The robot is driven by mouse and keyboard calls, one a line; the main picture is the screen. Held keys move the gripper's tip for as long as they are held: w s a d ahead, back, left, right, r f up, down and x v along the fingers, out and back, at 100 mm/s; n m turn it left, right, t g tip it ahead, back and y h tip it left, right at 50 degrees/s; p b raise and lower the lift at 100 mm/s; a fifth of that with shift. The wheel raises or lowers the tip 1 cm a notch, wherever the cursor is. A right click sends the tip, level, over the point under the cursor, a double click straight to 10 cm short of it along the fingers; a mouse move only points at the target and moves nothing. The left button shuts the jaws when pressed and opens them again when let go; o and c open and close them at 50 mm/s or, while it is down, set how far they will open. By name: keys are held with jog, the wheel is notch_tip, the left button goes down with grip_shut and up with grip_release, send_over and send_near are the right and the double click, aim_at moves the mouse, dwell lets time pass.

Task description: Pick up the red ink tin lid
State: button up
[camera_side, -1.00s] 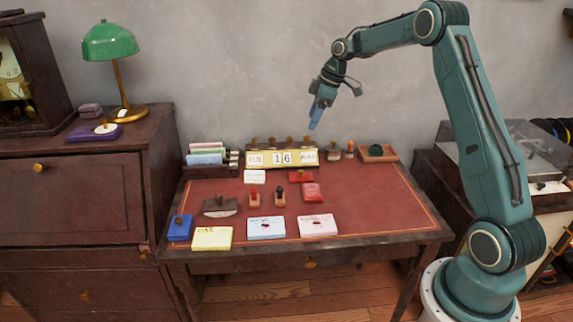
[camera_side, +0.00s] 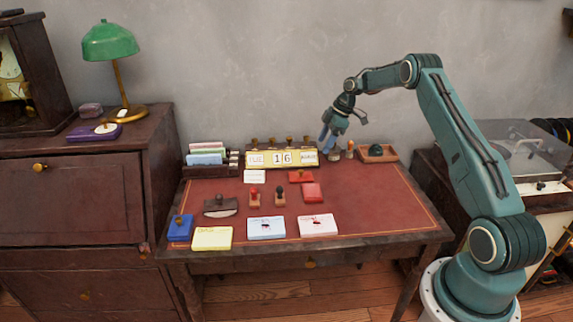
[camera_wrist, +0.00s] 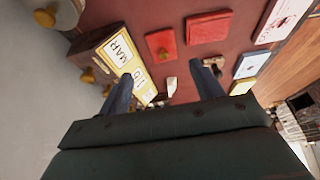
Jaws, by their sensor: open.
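The red lid (camera_side: 301,176) with a small brass knob lies on the desk in front of the calendar. It also shows in the wrist view (camera_wrist: 160,43), near the top centre. A red tin (camera_side: 312,192) sits just in front of it, and in the wrist view the tin (camera_wrist: 208,27) is right of the lid. My gripper (camera_side: 328,146) is open and empty, above the back of the desk, up and to the right of the lid. In the wrist view the fingers (camera_wrist: 163,82) are spread wide, with the lid beyond their tips.
The calendar block (camera_side: 282,158) with stamps behind it stands at the back edge, close to my gripper. Several wooden stamps, a blue tin (camera_side: 180,228) and paper pads (camera_side: 266,228) lie on the desk's front and left. The desk's right part (camera_side: 385,205) is clear.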

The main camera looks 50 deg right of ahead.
send_near(305, 176)
jog(key=shift+w+f, duration=0.2)
jog(key=shift+f, duration=0.9)
jog(key=shift+a+x, duration=0.15)
jog(key=shift+x, duration=1.15)
jog(key=shift+a+x, duration=0.15)
jog(key=shift+x, duration=1.2)
jog(key=shift+w+r, duration=0.1)
jog(key=shift+r, duration=0.05)
jog(key=c, duration=0.7)
jog(key=shift+r, duration=0.15)
jog(key=shift+c, duration=0.2)
notch_tip(305, 176, up, 20)
